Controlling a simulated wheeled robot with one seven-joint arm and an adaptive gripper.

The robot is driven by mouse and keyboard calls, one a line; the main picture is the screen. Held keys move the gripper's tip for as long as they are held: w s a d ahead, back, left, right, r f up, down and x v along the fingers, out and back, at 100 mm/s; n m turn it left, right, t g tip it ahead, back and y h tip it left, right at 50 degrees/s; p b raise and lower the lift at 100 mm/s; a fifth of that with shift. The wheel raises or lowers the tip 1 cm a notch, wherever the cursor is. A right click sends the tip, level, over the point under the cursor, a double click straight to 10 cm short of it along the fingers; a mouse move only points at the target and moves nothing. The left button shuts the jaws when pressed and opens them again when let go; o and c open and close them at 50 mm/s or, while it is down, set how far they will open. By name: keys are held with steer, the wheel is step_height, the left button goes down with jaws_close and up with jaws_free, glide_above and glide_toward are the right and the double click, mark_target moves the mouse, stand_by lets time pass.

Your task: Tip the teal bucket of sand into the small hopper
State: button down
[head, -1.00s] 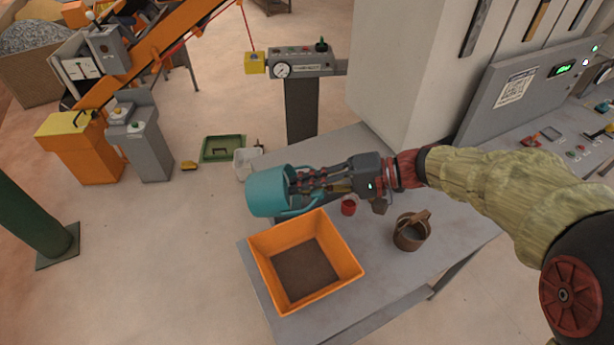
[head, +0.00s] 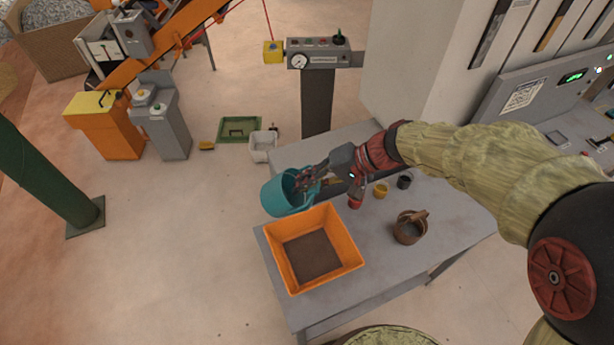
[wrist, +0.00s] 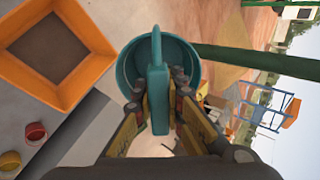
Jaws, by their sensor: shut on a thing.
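The teal bucket (head: 278,195) hangs off the left end of the grey table in the head view, tilted, its mouth toward my gripper. My gripper (head: 306,184) is shut on its handle. In the wrist view the fingers (wrist: 158,112) close on the teal handle (wrist: 157,75), with the bucket (wrist: 128,72) behind it. The bucket's inside is mostly hidden by handle and fingers, so I cannot tell how much sand it holds. The orange square hopper (head: 352,258) stands on the table just below and right of the bucket, with a dark brown floor.
On the grey table (head: 455,215) stand a brown wooden bucket (head: 409,228), a yellow cup (head: 381,189), a black cup (head: 404,181) and a red cup (head: 355,203). A gauge post (head: 317,100) rises behind the table. A green post (head: 50,180) stands left. Open floor lies left of the table.

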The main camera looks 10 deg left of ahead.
mark_target(277, 199)
steer(key=shift+a+r+h+p, duration=0.45)
steer(key=shift+r+h+p, duration=0.25)
steer(key=shift+p, duration=1.55)
steer(key=shift+a+r+h+p, duration=0.1)
steer(key=shift+a+h+p, duration=0.35)
steer(key=shift+h+p, duration=0.85)
steer(key=shift+a+r+h+p, duration=0.1)
steer(key=shift+a+h+p, duration=0.3)
steer(key=shift+h+p, duration=0.95)
steer(key=shift+a+r+h+p, duration=0.1)
steer(key=shift+a+h+p, duration=0.35)
steer(key=shift+h+p, duration=0.85)
steer(key=shift+s, duration=0.15)
